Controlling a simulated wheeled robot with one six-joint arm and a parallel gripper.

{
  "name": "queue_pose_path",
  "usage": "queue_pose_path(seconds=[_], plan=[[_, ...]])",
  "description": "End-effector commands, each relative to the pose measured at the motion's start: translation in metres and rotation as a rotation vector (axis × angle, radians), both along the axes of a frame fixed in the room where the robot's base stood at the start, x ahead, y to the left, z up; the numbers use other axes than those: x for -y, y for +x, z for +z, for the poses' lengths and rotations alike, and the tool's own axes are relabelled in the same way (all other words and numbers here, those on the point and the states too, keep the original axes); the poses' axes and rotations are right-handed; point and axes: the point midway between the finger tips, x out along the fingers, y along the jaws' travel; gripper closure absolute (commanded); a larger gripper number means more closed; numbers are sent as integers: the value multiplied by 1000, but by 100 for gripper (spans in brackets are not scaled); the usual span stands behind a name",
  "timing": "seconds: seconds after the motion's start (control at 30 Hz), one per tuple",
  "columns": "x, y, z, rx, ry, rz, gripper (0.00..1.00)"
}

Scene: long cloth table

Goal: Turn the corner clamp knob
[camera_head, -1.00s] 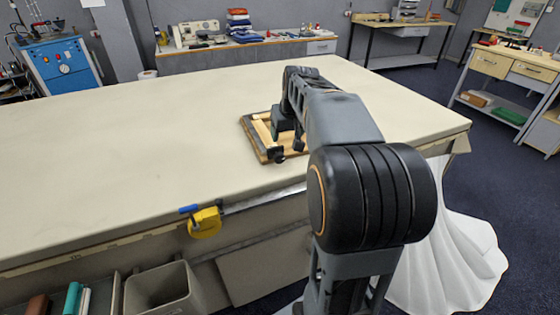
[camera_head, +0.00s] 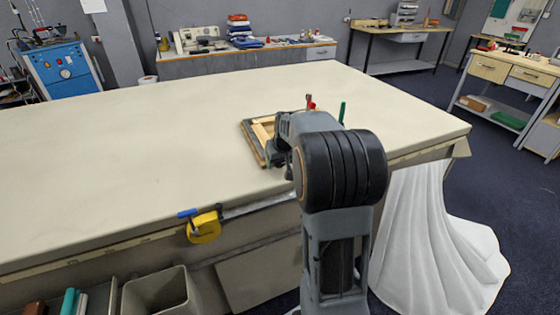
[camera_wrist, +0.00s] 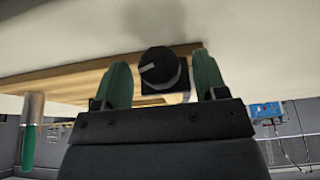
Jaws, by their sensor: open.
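In the wrist view the corner clamp knob (camera_wrist: 158,66) is round and black, with a pale line across its face. It sits on a black clamp body by a wooden piece (camera_wrist: 75,84). My gripper (camera_wrist: 160,60) is open, with one green finger on each side of the knob. A gap shows on both sides, and I cannot tell how deep the fingers reach. In the head view the wooden frame (camera_head: 262,131) lies on a board near the table's front edge. My arm hides the knob and most of the gripper there.
An upright green tool (camera_head: 343,112) and a small red-topped item (camera_head: 311,105) show just beyond my arm. The table's left part is clear.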

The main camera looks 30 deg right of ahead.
Motion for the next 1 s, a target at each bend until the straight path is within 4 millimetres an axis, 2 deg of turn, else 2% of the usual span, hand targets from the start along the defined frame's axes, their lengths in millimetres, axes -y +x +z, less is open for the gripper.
queue_pose_path(seconds=[0.37,0.83,1.0], plan=[[0,1,-3,1,0,0,35],[0,1,-3,1,0,0,80],[1,1,-3,2,8,-1,82]])
